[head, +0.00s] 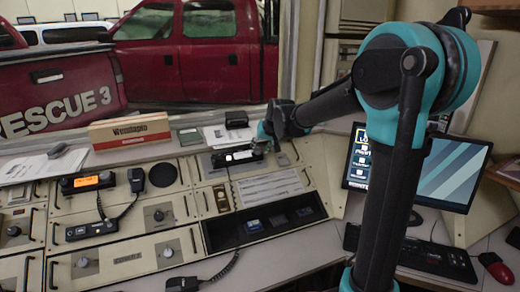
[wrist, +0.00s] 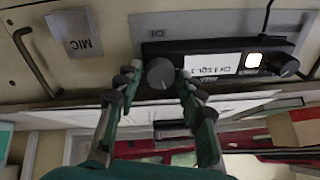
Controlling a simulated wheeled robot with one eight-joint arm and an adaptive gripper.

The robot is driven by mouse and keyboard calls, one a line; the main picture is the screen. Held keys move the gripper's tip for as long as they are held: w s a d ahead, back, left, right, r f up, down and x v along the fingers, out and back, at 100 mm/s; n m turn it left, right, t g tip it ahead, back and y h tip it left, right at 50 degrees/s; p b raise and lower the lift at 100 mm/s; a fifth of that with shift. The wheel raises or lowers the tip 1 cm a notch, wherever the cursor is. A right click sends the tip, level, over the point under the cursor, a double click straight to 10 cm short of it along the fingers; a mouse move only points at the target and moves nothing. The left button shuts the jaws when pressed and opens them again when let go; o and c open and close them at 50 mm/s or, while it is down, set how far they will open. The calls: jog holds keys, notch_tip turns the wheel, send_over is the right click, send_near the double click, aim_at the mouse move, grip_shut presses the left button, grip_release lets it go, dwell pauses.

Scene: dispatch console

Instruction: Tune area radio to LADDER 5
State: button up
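A black radio unit (wrist: 225,60) shows upside down in the wrist view, with a white display, a lit white button and a small knob at its right end. A larger dark round knob (wrist: 160,73) sits at its left end. My gripper (wrist: 158,78) has its fingertips on either side of this knob, with small gaps visible; contact cannot be told. In the head view my gripper (head: 268,137) is at the right end of this radio (head: 237,157). Another radio with an orange display (head: 87,181) is at the left. The display lettering is too small to read surely.
A taped "MIC" label (wrist: 75,33) and a metal handle (wrist: 35,62) are beside the radio. A hand microphone (head: 136,180) with a coiled cord hangs on the console. A boxed item (head: 130,131) and papers lie on the ledge behind. A monitor (head: 415,168) stands right.

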jog(key=v, duration=1.1)
jog(key=shift+s+r, duration=0.2)
jog(key=shift+r, duration=0.05)
jog(key=shift+d, duration=0.1)
jog(key=shift+f, duration=0.1)
